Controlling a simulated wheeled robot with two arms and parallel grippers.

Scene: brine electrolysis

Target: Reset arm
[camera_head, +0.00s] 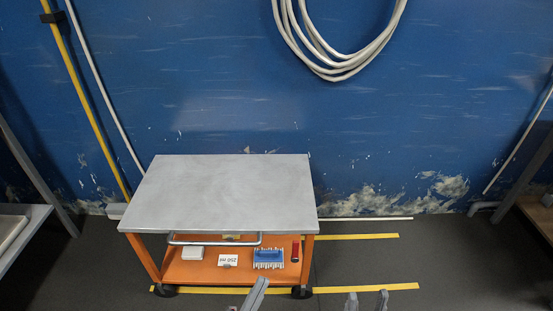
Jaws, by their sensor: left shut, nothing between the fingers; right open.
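My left gripper (256,292) shows at the bottom edge, in front of the lower shelf of the cart. Its grey fingers are together with nothing between them. My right gripper (367,299) shows at the bottom edge further right, over the dark floor. Its two fingertips stand apart and the space between them is empty. The rest of both arms is mostly below the picture.
An orange cart (146,259) with a bare grey top (225,190) stands ahead. Its lower shelf holds a white box (192,253), a label card (228,261), a blue rack (268,257) and a red item (295,251). Floor to the right is clear.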

